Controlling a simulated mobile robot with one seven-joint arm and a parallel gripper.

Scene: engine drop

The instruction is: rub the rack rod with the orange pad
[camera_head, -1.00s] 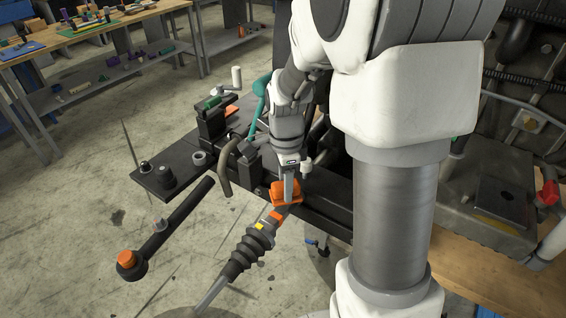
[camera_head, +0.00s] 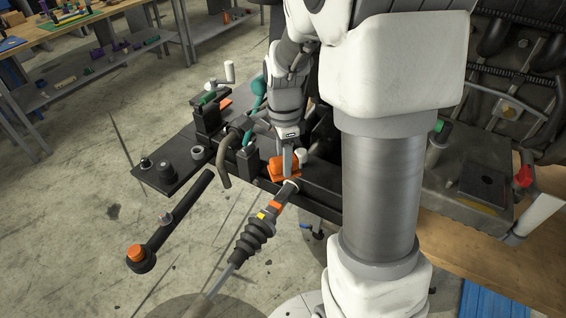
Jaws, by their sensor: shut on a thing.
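The orange pad (camera_head: 278,174) is in the jaws of my gripper (camera_head: 286,174), which point down near the middle of the picture. The gripper is shut on the pad, and its fingers hide part of it. The rack rod (camera_head: 272,214) slants from lower left up to a pale ring-shaped end just below the pad. It carries black ribbed bellows (camera_head: 250,243) and orange and yellow bands. The pad is just beyond the rod's upper end; I cannot tell if they touch.
A black bench (camera_head: 174,180) with fixtures stands left of my gripper. A black bar with an orange cap (camera_head: 137,251) sticks out toward the lower left. A machine (camera_head: 470,180) with a red-handled part is at right. A workbench (camera_head: 80,33) stands at the back left; the floor between is mostly clear.

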